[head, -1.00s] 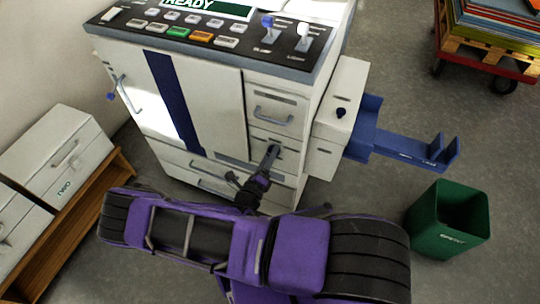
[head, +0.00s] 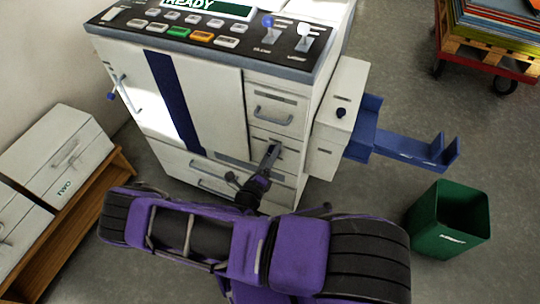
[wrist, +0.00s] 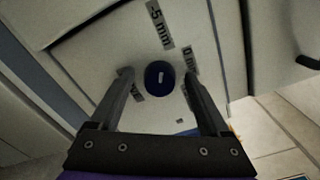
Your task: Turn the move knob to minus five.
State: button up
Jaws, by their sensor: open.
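The knob (wrist: 154,84) is round and dark blue with a short white mark, on a pale panel in the middle of the wrist view. A "-5 mm" label (wrist: 159,25) lies above it in the picture and a "0 mm" label (wrist: 190,60) to its upper right. Another label at lower left is partly covered by a finger. My gripper (wrist: 157,75) is open, with one finger on each side of the knob and gaps visible. In the head view my gripper (head: 271,155) is at the machine's lower right front, hiding the knob.
The white machine (head: 200,100) has a control panel (head: 190,38) on top and a drawer handle (head: 273,115) above my gripper. A blue tray (head: 405,148) juts out on the right. A green bin (head: 425,222) stands on the floor, and a low wooden shelf (head: 70,215) is at left.

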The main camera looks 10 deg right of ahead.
jog(key=v, duration=1.7)
jog(key=shift+s+a+p, duration=0.15)
jog(key=shift+p, duration=0.2)
